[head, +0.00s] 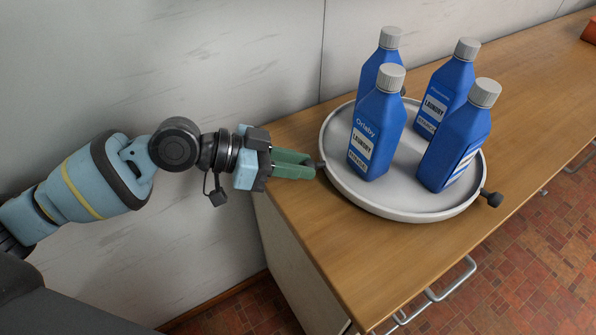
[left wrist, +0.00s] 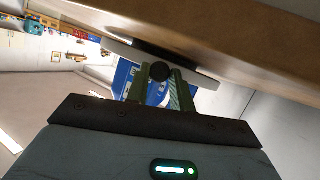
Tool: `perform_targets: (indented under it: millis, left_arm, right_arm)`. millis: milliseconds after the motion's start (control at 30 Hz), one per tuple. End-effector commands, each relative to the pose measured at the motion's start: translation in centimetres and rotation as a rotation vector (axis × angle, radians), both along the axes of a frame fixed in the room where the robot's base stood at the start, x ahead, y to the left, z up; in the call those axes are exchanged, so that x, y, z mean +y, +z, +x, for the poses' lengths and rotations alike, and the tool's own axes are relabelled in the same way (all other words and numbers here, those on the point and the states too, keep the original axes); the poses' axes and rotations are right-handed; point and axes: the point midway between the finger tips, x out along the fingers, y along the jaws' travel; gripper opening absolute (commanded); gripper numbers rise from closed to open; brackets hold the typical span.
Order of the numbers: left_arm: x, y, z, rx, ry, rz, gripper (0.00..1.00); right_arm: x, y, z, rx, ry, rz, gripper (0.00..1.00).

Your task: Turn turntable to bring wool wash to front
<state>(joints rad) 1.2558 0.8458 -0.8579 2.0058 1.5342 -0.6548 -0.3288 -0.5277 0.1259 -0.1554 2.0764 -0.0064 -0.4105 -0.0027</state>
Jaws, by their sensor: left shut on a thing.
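A round light-grey turntable (head: 400,208) sits on the wooden counter and carries several blue bottles with grey caps. The front-left bottle (head: 378,128) reads "Orlaby LAUNDRY"; a bottle at the back right (head: 445,88) also has a "LAUNDRY" label. The right bottle (head: 460,140) shows its label only edge-on, and the back-left bottle (head: 378,72) is partly hidden. I cannot tell which is wool wash. My left gripper (head: 312,168) is shut on a dark knob (left wrist: 160,71) at the turntable's left rim. Another dark knob (head: 492,198) sticks out at the right rim. My right gripper is not in view.
The wooden counter (head: 345,255) runs from the front to the far right, against a pale wall (head: 260,60). Metal handles (head: 450,282) stick out from its front side. An orange-red object (head: 589,30) stands at the far right end. Counter around the turntable is clear.

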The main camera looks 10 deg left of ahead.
Motion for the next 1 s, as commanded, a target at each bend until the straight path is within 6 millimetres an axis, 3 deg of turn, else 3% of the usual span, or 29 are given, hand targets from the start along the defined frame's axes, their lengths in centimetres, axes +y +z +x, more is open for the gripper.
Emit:
perform_targets:
  millis: [33, 733, 767, 900, 1000]
  left_arm:
    - [0.12, -1.07, -0.15, 0.016, -0.009, 0.013, 0.0]
    - [0.18, -0.49, -0.11, 0.01, -0.034, 0.009, 0.0]
    - [0.18, -0.49, -0.11, 0.01, -0.034, 0.009, 0.27]
    - [0.17, -0.29, -0.04, 0.006, -0.032, 0.006, 0.45]
    - [0.16, -0.17, 0.0, 0.004, -0.032, 0.004, 0.45]
  right_arm:
    - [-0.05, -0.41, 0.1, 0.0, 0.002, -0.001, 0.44]
    - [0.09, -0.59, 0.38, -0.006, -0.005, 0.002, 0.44]
    - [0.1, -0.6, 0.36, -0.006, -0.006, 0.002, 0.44]
    - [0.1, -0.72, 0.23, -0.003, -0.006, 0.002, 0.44]
    - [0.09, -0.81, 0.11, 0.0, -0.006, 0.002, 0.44]
